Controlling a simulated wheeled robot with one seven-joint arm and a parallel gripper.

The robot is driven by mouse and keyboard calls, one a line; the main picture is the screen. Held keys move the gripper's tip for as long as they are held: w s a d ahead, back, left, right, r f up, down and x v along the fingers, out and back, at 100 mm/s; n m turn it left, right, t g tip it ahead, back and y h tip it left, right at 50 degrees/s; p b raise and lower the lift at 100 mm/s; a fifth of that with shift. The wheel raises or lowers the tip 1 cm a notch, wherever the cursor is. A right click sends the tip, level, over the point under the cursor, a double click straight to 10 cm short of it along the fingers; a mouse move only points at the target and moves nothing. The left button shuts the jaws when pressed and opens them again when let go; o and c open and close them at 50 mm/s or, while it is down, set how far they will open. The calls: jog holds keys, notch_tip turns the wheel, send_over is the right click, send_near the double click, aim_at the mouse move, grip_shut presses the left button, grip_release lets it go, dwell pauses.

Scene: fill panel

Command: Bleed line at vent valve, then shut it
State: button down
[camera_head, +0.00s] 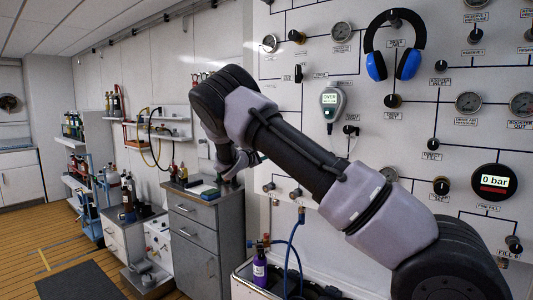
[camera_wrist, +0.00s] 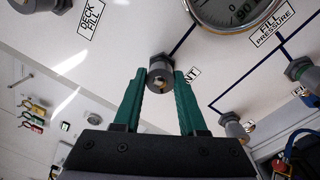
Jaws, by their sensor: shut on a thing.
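The vent valve (camera_wrist: 160,72) is a small grey knob on the white panel in the wrist view. Its label beside it is partly covered by a finger, with "NT" showing. My gripper (camera_wrist: 160,80) has its green fingers on both sides of this knob, shut on it. In the head view my arm stretches leftward across the panel, and the vent valve cannot be made out there. A round black display (camera_head: 493,183) at the right reads 0 bar. A fill pressure gauge (camera_wrist: 237,10) is just above the knob in the wrist view, its needle not readable.
Other valve knobs sit close by, at the right (camera_wrist: 235,127) and top left (camera_wrist: 40,4) of the wrist view. Blue headphones (camera_head: 408,64) and a handheld meter (camera_head: 332,101) hang on the panel. A grey drawer cabinet (camera_head: 193,232) and a purple bottle (camera_head: 260,270) stand left of the arm.

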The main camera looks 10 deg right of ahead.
jog(key=shift+a, duration=0.2)
jog(key=shift+c, duration=2.4)
grip_release()
jog(key=shift+d, duration=0.1)
jog(key=shift+s, duration=0.1)
jog(key=v, duration=1)
jog(key=shift+s+a, duration=0.2)
jog(key=shift+a, duration=0.15)
